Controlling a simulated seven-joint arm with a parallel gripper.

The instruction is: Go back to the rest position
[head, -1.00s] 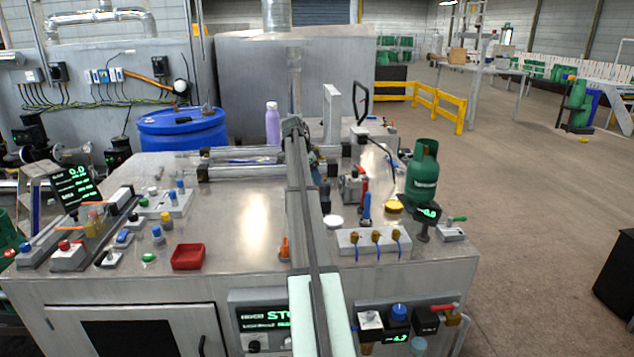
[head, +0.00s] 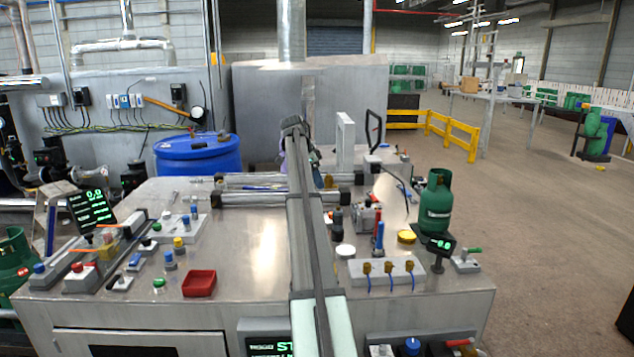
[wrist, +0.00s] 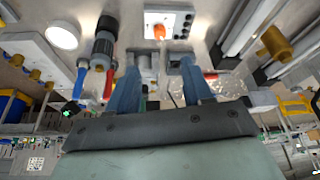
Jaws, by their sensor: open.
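My gripper (wrist: 162,80) is open in the wrist view. Its two blue fingers stand apart with no object held between them. In the head view my arm reaches from the bottom middle up over the metal workbench (head: 240,280), and its far end hides part of the bench's back. A green gas cylinder (head: 436,205) stands upright at the right of the bench, well apart from my arm.
A red tray (head: 199,284), a white block with brass fittings (head: 385,272) and a yellow cap (head: 407,237) sit on the bench. A blue drum (head: 198,158) stands behind it. Yellow barriers (head: 450,130) stand at back right.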

